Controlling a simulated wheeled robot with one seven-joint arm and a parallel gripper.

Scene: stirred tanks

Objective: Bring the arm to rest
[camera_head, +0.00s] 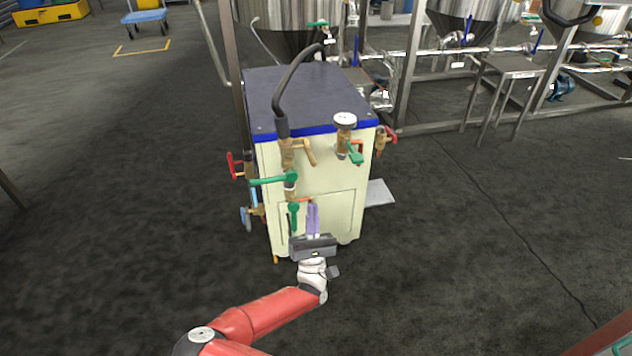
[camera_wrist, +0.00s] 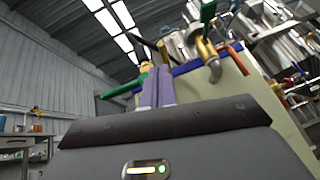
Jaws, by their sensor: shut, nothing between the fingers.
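My gripper (camera_head: 313,207) has purple fingers that are together with nothing between them. In the head view it stands in front of the lower front face of a cream cabinet (camera_head: 327,185) with a dark top and blue edge. My red arm reaches up to it from the bottom of the picture. In the wrist view the shut fingers of my gripper (camera_wrist: 158,70) point toward the cabinet's valves, and the cream panel (camera_wrist: 235,90) is on the right. I cannot tell whether the fingers touch the cabinet.
Steel tanks (camera_head: 468,20) on frames and a small metal table (camera_head: 512,66) stand behind.

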